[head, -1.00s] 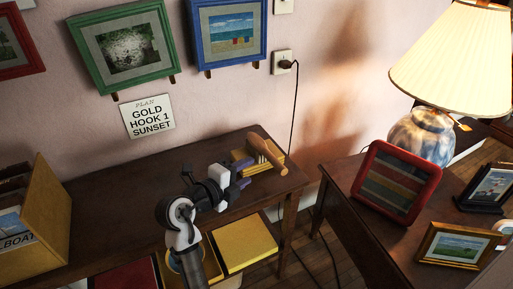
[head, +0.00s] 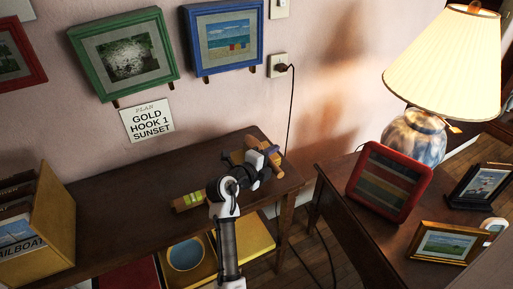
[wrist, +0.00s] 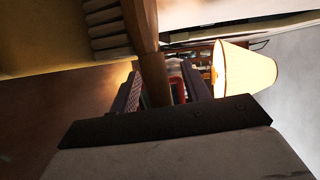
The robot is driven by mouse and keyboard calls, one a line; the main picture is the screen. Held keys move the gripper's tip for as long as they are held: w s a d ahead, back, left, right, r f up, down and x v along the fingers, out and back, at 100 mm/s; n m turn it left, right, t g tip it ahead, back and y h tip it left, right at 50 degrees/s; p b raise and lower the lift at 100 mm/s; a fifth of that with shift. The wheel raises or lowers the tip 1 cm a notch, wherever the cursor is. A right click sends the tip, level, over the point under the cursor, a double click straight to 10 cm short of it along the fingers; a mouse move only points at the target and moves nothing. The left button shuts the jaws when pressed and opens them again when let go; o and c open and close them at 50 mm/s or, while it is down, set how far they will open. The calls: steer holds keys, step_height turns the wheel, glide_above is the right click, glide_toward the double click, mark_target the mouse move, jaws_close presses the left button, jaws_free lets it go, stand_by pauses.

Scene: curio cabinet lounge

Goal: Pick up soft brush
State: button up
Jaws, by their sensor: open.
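A wooden-handled object that looks like the soft brush (head: 252,142) lies at the right end of the dark wooden side table, on or against a yellow slatted block. In the wrist view its wooden handle (wrist: 155,80) runs down from the top and lies between my two fingers. My gripper (head: 271,154) is over the handle in the head view and hides much of it. The jaws (wrist: 163,88) are open, one finger on each side of the handle. Contact cannot be told. The bristles are not clearly visible.
A wooden piece with green bands (head: 190,201) lies on the side table (head: 120,215), left of my arm. A blue bowl (head: 185,254) sits below. A power cord (head: 291,110) hangs behind the table. A second table at right holds a lamp (head: 442,50) and several frames.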

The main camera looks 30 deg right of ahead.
jaws_close()
stand_by(0.3)
steer(key=shift+r, duration=0.1)
step_height(320, 180, up, 20)
steer(key=b, duration=0.2)
stand_by(0.3)
steer(key=c, duration=0.8)
jaws_free()
jaws_close()
